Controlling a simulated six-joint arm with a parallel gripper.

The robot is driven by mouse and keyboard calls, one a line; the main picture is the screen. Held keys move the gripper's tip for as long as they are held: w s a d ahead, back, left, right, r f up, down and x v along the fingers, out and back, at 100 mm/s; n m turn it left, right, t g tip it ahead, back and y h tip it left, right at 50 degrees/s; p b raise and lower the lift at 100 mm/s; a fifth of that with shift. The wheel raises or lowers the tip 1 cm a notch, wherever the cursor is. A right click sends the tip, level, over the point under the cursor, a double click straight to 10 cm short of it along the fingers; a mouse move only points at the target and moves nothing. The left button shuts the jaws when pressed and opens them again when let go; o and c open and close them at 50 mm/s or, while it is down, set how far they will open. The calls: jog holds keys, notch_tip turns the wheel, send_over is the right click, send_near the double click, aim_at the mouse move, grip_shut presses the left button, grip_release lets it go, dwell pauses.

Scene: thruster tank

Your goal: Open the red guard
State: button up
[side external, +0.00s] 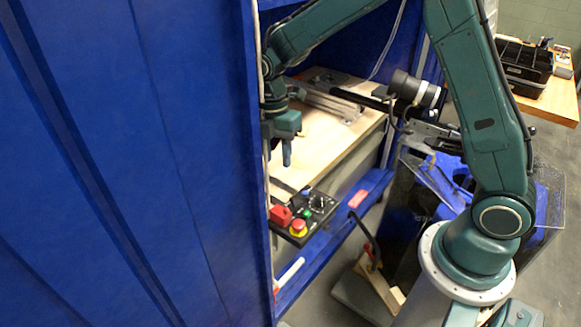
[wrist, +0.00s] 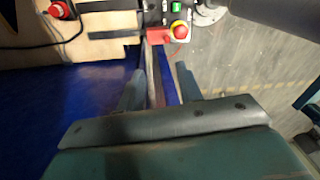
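The red guard (side external: 281,215) is a small red block at the left corner of a black control box (side external: 291,240). It also shows in the wrist view (wrist: 158,36), near the top centre. It appears closed, and any switch under it is hidden. My gripper (side external: 287,158) hangs above the guard with its fingers pointing down, clear of the box. In the wrist view my gripper (wrist: 158,83) has its two fingers spread with nothing between them, and the guard lies beyond the fingertips.
A red emergency button on a yellow base (side external: 298,227) sits right beside the guard. A green button (side external: 308,213) and a dial (side external: 317,202) share the box. Blue cabinet walls (side external: 150,150) stand close on the left. A wooden worktop (side external: 320,140) lies behind.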

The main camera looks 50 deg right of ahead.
jog(key=s+d+r+m+t, duration=0.2)
jog(key=s+r+m+t, duration=0.1)
jog(key=s+r+m, duration=0.85)
jog(key=s+r+m+t, duration=0.1)
jog(key=s+r+m, duration=0.1)
jog(key=s+m, duration=0.2)
jog(key=s+d+r+m+t, duration=0.1)
jog(key=s+r+m+t, duration=0.1)
jog(key=s, duration=0.8)
jog(key=shift+d+r+m+t, duration=0.3)
jog(key=shift+r+m, duration=0.55)
jog(key=shift+m, duration=0.5)
jog(key=shift+w, duration=0.1)
jog(key=w+a+f+n+g, duration=0.1)
jog(key=w+f+n, duration=0.8)
jog(key=n, duration=0.1)
jog(key=w+a+f+n+g, duration=0.2)
jog(key=w+f+n, duration=0.7)
jog(key=w+n, duration=0.1)
jog(key=shift+w+a+f, duration=0.2)
jog(key=shift+a+f, duration=0.05)
jog(key=shift+f, duration=0.1)
